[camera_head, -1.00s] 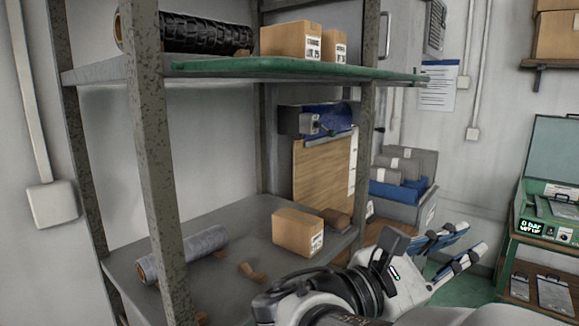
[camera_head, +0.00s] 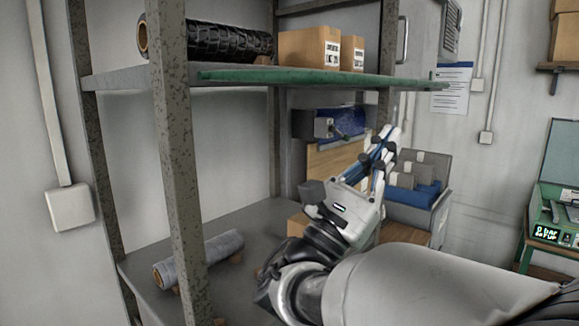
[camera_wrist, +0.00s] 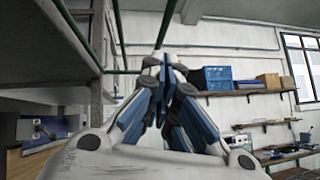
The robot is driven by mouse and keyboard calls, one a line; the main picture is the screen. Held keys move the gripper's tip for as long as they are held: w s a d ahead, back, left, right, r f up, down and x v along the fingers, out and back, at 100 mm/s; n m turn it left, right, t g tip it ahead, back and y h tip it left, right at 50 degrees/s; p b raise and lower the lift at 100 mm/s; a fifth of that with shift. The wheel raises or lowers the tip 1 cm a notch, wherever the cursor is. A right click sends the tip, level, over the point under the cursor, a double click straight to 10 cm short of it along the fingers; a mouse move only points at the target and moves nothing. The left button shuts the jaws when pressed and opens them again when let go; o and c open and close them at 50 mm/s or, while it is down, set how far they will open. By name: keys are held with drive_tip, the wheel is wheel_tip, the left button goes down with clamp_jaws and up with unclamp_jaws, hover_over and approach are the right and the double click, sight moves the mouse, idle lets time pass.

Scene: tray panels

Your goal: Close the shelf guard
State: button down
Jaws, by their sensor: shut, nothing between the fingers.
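A long green bar (camera_head: 320,79), which I take to be the shelf guard, runs along the front of the upper shelf (camera_head: 115,79). Its right end sticks out past the rack's right post. My gripper (camera_head: 390,133) is in front of the rack, below the right part of the bar, with its fingers pointing up. There is a visible gap between fingertips and bar in the head view. In the wrist view the fingers (camera_wrist: 162,62) meet at their tips and hold nothing. A thin green bar (camera_wrist: 167,25) rises behind the tips there; I cannot tell if they touch.
Cartons (camera_head: 308,47) and a black ribbed roll (camera_head: 218,41) lie on the upper shelf. A grey roll (camera_head: 198,258) lies on the lower shelf. The near post (camera_head: 172,160) stands left of my arm. A grey bin (camera_head: 412,205) stands behind my gripper.

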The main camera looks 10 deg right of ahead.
drive_tip(key=shift+d+r, duration=0.3)
drive_tip(key=shift+r, duration=0.6)
drive_tip(key=shift+d+r, duration=0.3)
drive_tip(key=shift+r, duration=0.55)
drive_tip(key=shift+d+r, duration=0.3)
drive_tip(key=shift+r, duration=0.6)
